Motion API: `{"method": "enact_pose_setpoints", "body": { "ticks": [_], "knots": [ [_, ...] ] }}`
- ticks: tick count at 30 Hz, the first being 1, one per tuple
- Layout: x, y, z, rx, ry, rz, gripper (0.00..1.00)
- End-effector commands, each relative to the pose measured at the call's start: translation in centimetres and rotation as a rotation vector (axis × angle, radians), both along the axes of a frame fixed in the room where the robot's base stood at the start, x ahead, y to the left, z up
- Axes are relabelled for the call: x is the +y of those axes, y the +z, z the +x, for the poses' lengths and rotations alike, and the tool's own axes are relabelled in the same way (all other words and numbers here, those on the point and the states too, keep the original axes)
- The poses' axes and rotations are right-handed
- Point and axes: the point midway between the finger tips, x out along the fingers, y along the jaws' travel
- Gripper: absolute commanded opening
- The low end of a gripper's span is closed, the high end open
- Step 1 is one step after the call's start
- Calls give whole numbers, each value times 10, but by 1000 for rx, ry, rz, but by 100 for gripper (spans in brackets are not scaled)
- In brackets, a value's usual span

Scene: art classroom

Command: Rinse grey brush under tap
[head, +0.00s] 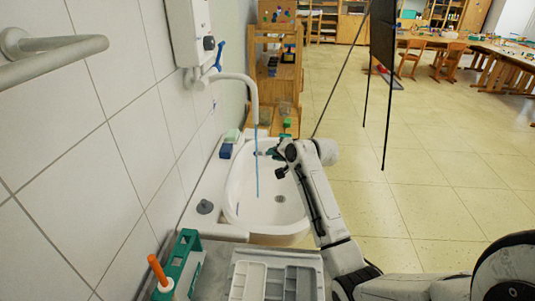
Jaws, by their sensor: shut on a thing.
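My gripper (277,151) is over the far right part of the white washbasin (236,190), its jaws pointing left. It is shut on a thin brush, mostly hidden by the fingers; only a small dark part shows at the jaws, so its colour and full length are unclear. The white tap (254,92) bends out from the wall and down over the basin. A thin blue stream of water (257,178) runs from the spout down into the basin. The gripper's tip is close to the stream; I cannot tell whether the brush touches it.
Blue and green sponges (226,150) and a grey plug (205,207) lie on the left ledge. In front are a grey compartment tray (249,280) and a green rack (188,245) with an orange-handled tool (158,270). A wooden shelf (262,75) stands behind.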

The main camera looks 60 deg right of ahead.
Motion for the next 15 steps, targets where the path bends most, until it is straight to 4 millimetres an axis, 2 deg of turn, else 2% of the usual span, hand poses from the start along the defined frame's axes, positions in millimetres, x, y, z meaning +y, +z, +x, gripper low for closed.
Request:
{"method": "enact_pose_setpoints", "body": {
  "ticks": [15],
  "knots": [
    [-1, 2, -7, -1, -1, 2, 0]
  ]
}}
